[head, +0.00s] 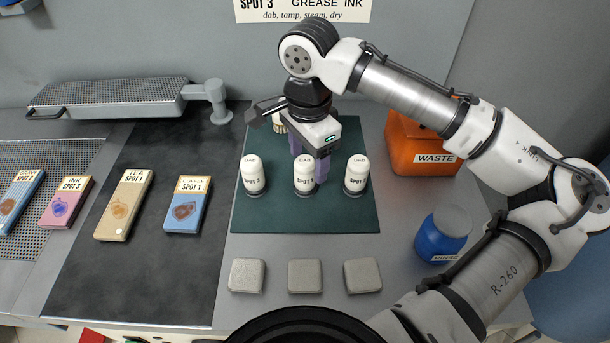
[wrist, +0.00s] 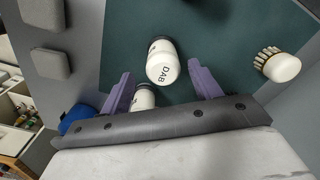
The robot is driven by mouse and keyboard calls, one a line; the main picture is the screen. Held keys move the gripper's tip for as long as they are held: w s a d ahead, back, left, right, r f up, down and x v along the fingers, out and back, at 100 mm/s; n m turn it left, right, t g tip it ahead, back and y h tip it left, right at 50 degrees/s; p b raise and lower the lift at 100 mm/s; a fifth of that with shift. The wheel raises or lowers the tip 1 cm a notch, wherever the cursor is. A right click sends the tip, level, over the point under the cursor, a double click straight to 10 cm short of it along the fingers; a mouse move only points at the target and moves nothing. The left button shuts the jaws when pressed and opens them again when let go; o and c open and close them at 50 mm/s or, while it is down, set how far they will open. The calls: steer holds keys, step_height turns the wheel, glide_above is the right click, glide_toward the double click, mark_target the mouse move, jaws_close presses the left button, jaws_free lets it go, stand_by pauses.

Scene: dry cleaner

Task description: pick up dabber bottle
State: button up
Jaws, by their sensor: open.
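Three white dabber bottles marked DAB stand upright in a row on a dark green mat (head: 260,217): the left bottle (head: 252,175) reads SPOT 3, the middle bottle (head: 305,178) reads SPOT 1, and the right bottle (head: 356,174) has a spot label I cannot fully read. My gripper (head: 309,166) has its purple fingers apart, just behind the middle bottle. In the wrist view, one DAB bottle (wrist: 163,64) shows beyond and between the open fingertips. Another bottle (wrist: 145,97) is partly hidden by a finger and the gripper body. Nothing is held.
A brush (wrist: 281,66) stands on the mat's back left, partly hidden by my gripper in the head view. An orange waste bin (head: 425,140) and blue rinse jar (head: 443,235) stand right. Several stained fabric cards lie left. Three grey pads (head: 305,276) lie in front.

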steer(key=shift+w+a+f+p, duration=0.1)
steer(key=shift+a+f+p, duration=0.1)
steer(key=shift+f, duration=0.95)
steer(key=shift+w+a+f+p, duration=0.1)
steer(key=shift+f+p, duration=0.1)
steer(key=shift+f, duration=0.9)
steer(key=c, duration=1.1)
steer(key=shift+o, duration=0.2)
steer(key=shift+r, duration=0.15)
step_height(320, 180, up, 20)
steer(key=b, duration=0.1)
steer(key=shift+b, duration=0.35)
